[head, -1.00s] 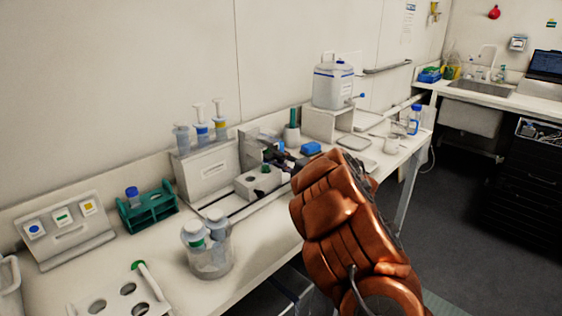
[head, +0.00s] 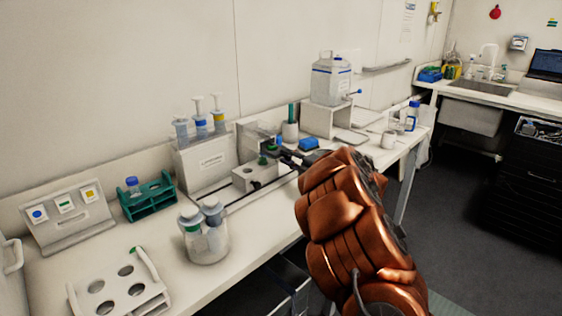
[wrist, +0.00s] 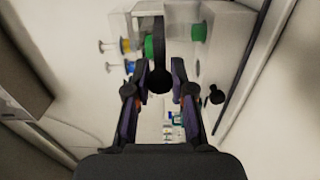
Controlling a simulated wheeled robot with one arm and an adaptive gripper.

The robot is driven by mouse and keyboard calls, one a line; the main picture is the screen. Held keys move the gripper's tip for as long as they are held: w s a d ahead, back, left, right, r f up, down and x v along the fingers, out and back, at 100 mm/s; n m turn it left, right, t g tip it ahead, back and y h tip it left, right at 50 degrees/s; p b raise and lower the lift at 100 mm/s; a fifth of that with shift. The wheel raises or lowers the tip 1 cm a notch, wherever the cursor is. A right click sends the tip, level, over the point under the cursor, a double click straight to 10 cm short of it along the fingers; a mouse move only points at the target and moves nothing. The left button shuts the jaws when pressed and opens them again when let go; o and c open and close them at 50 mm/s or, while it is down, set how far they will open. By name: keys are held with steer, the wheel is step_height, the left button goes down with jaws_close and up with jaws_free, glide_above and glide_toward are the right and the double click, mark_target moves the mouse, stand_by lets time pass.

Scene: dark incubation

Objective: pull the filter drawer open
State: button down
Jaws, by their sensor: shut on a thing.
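The filter drawer appears to be part of the low white block (head: 243,180) with round openings, on the bench below the wall. A dark knob shows on its front. My gripper (head: 270,150) reaches over this block from the right. In the wrist view the two fingers of my gripper (wrist: 159,72) stand on either side of a black rounded handle (wrist: 159,80), and they are shut on it. A green disc (wrist: 149,47) shows just beyond the fingers. The arm and fingers partly hide the block, so I cannot tell how far the drawer stands out.
A second dark knob (wrist: 215,96) is right of the fingers. Lidded bottles (head: 206,238) and a teal rack (head: 148,203) stand left of the block. A white holed tray (head: 120,292) is at the front left. A large white canister (head: 331,80) is behind. Bare bench lies in front.

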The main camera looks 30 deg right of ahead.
steer(key=shift+b+v, duration=0.3)
steer(key=shift+v, duration=0.95)
steer(key=c, duration=1)
jaws_free()
steer(key=shift+w, duration=0.1)
steer(key=v, duration=1.2)
steer(key=shift+a, duration=0.1)
steer(key=shift+r, duration=0.1)
